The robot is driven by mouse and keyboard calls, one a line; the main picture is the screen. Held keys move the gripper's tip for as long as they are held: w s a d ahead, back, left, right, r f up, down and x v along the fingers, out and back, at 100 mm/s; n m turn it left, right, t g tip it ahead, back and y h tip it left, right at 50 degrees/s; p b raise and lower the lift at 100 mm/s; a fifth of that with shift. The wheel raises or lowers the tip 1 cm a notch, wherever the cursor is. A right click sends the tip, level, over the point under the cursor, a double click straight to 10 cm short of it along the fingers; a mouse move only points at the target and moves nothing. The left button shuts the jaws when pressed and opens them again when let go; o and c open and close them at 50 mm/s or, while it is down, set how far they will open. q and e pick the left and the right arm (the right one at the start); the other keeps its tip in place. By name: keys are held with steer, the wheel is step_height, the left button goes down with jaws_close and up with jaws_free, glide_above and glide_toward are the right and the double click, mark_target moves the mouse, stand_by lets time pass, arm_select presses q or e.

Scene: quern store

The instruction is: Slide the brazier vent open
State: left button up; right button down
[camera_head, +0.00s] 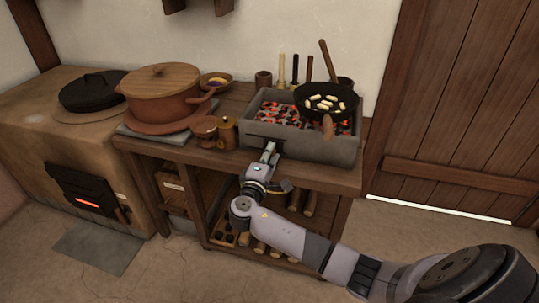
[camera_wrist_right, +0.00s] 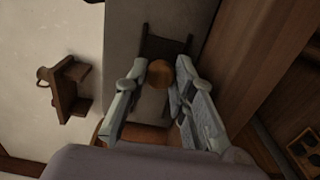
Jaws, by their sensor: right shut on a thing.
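The brazier (camera_head: 335,148) is a grey stone box of glowing coals on the wooden table. Its vent is a dark plate low on the front wall (camera_head: 262,138), partly behind my right gripper (camera_head: 268,151). In the right wrist view the dark vent plate (camera_wrist_right: 165,45) has a round wooden knob (camera_wrist_right: 160,73). My right gripper (camera_wrist_right: 157,85) has its fingers on either side of this knob and is shut on it. How far the vent stands open is hard to tell. My left gripper is not in view.
A black pan (camera_head: 325,100) with pale pieces sits over the coals. A lidded jar (camera_head: 228,133) and small cup (camera_head: 204,130) stand left of the brazier, beside a large clay pot (camera_head: 165,100). Logs lie on the shelf below. The floor in front is clear.

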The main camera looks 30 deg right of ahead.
steer(key=shift+w+a+f, duration=0.15)
steer(key=shift+w+a, duration=0.1)
steer(key=shift+w+a+b, duration=0.45)
steer(key=shift+w+b, duration=0.05)
steer(key=shift+b, duration=0.05)
steer(key=shift+w+a+f+b, duration=0.1)
steer(key=shift+w+a+b, duration=0.45)
steer(key=shift+w+a, duration=0.6)
steer(key=shift+w, duration=0.15)
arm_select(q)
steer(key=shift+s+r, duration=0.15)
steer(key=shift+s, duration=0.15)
arm_select(e)
steer(key=shift+r, duration=0.25)
